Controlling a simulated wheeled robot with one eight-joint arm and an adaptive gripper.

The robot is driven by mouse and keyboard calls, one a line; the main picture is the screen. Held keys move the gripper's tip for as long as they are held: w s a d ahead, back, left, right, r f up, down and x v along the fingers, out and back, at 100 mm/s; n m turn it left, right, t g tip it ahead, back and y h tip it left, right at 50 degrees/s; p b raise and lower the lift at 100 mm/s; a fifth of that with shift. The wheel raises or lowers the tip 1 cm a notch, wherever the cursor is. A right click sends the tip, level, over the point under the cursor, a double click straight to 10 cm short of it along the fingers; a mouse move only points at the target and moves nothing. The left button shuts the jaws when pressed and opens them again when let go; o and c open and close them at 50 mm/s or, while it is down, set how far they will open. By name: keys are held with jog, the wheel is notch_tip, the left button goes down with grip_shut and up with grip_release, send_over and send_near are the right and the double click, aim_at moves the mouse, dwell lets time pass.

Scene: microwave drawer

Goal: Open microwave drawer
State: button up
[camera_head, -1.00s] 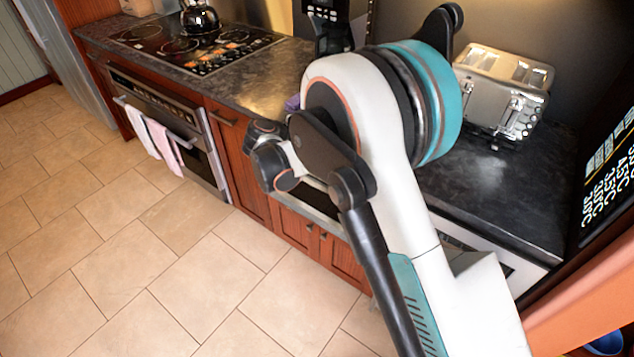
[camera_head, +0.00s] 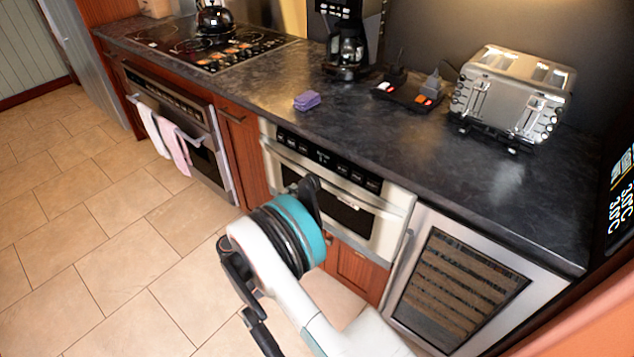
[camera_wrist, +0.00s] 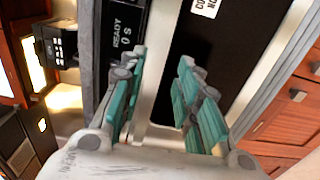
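The microwave drawer (camera_head: 381,238) is set under the counter, with a pale front, a black control strip (camera_head: 318,155) and a dark window. It looks shut in the head view. In the wrist view the control strip (camera_wrist: 126,28) reads "READY 0 S", and the dark window (camera_wrist: 212,62) lies to its right. My gripper (camera_wrist: 163,60) has teal fingers spread apart, one on each side of a pale strip of the drawer front. I cannot tell whether this strip is the handle or whether the fingers touch it.
A glass-fronted cooler (camera_head: 455,290) stands right of the drawer, and an oven (camera_head: 178,130) with towels is on the left. The counter holds a toaster (camera_head: 515,95), coffee maker (camera_head: 348,40) and purple sponge (camera_head: 307,101). The tiled floor (camera_head: 100,240) is clear at left.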

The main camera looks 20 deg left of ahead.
aim_at(315, 180)
jog(key=b+x, duration=0.2)
jog(key=x, duration=0.8)
jog(key=shift+w+d+b, duration=0.1)
jog(key=shift+w+b, duration=0.2)
jog(key=shift+b, duration=0.1)
jog(key=shift+c, duration=0.2)
grip_shut()
